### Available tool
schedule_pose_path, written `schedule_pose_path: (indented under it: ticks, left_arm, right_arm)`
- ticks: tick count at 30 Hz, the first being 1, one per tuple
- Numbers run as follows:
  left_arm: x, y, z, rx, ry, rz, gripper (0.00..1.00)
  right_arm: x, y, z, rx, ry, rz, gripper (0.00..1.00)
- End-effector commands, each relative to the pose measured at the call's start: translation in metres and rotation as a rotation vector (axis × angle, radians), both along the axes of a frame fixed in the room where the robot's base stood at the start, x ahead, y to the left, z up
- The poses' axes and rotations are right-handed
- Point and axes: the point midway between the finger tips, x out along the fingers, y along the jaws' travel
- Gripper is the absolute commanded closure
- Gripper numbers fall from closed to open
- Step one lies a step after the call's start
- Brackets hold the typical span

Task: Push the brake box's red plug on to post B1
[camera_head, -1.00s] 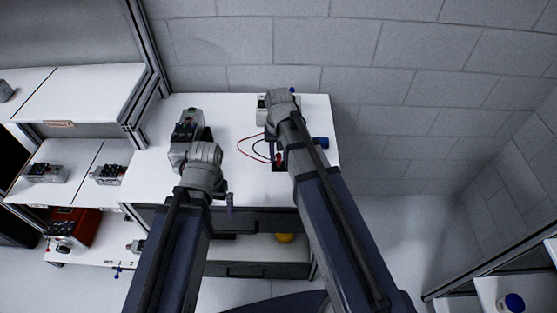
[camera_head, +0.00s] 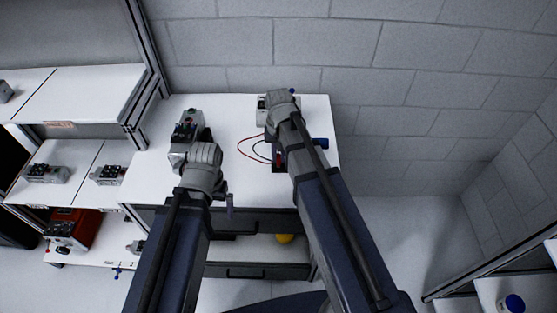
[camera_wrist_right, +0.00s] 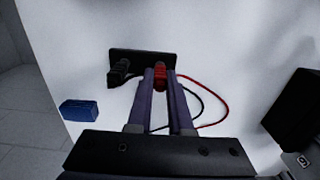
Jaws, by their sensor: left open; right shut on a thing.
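In the right wrist view, my right gripper (camera_wrist_right: 160,76) is shut on the red plug (camera_wrist_right: 160,85), which is in front of the black brake box (camera_wrist_right: 143,58). I cannot tell whether the plug touches the box. A black plug (camera_wrist_right: 118,76) sits at the box's left end. In the head view, my right gripper (camera_head: 277,150) is over the box at the table's right side and mostly hides it. My left gripper (camera_head: 230,203) is open and empty near the table's front edge. Post B1 cannot be picked out; a grey unit with dark terminals (camera_head: 187,128) stands at the back left.
Red and black leads (camera_wrist_right: 218,100) loop to the right of the plug. A blue block (camera_wrist_right: 79,110) lies left of the box. A pale unit (camera_head: 263,109) stands behind my right wrist. Shelves (camera_head: 80,90) stand left.

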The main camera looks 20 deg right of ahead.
Motion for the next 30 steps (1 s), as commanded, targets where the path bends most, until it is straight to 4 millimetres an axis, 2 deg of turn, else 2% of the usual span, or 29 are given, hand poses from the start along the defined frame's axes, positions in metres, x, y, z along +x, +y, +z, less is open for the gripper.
schedule_pose_path:
  ticks: [11,30]
  left_arm:
    - [0.0,0.0,0.005,0.0,0.0,0.0,0.0]
    - [0.0,0.0,0.036,0.0,0.0,0.0,0.0]
  right_arm:
    - [0.0,0.0,0.005,0.0,0.0,0.0,1.0]
    - [0.0,0.0,0.036,0.0,0.0,0.0,1.0]
